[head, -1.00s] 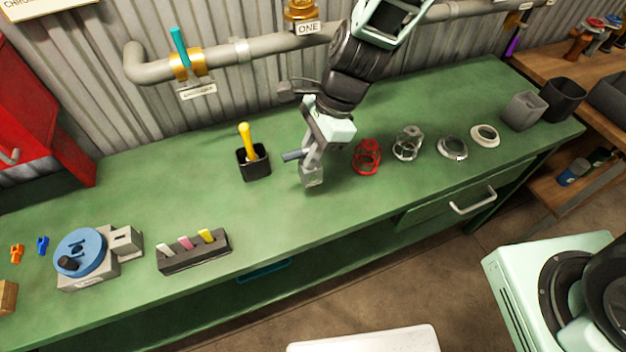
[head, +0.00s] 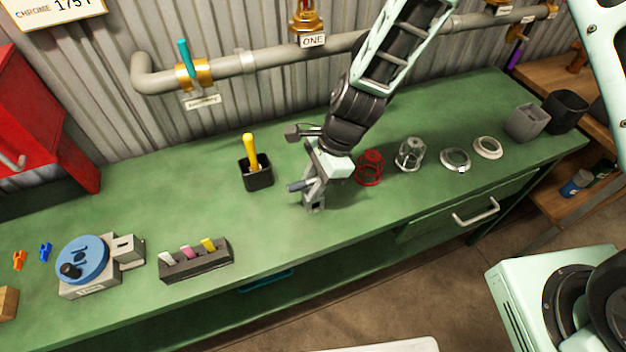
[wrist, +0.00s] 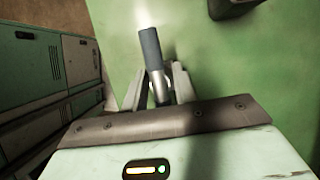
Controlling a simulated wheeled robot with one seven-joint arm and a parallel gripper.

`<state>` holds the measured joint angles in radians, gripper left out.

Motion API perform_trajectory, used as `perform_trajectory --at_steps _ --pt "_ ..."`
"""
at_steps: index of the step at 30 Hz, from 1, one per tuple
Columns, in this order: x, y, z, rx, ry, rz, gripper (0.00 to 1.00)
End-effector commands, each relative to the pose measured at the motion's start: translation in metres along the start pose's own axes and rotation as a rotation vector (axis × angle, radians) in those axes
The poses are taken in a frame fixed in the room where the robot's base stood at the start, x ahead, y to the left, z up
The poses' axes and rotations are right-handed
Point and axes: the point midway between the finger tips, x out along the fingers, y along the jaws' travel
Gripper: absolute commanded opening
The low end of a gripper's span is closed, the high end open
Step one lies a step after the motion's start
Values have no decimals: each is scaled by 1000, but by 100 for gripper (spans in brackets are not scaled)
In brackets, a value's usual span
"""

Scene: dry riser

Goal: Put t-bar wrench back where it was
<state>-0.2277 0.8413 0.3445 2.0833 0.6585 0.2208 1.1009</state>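My gripper (head: 314,196) is over the middle of the green bench, right of a black cup. It is shut on a grey bar with a darker blue-grey end, which I take to be the t-bar wrench (head: 297,187). The bar sticks out to the left of the fingers in the head view. In the wrist view the wrench (wrist: 152,50) stands up between the two fingers (wrist: 163,85); its lower part is hidden by my gripper. I cannot tell whether the wrench touches the bench.
The black cup (head: 258,182) holds a yellow-handled tool (head: 250,150). A red cage (head: 369,168), a clear cage (head: 410,154) and two rings stand right. A dark block with coloured tabs (head: 197,262) and a blue-topped device (head: 82,258) stand left. A pipe (head: 270,57) runs behind.

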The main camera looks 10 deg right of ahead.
Motion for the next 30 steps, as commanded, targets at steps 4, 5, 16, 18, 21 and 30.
perform_trajectory --at_steps 4,5,16,18,21,30 --pt "0 0 0 0 0 0 36" --pt "0 0 0 0 0 0 36" --pt "-24 -1 1 -1 1 -3 36" --pt "-37 -1 1 -2 1 -5 36" --pt "-59 -1 1 -1 2 -6 36" --pt "-111 -1 1 0 0 -3 36"
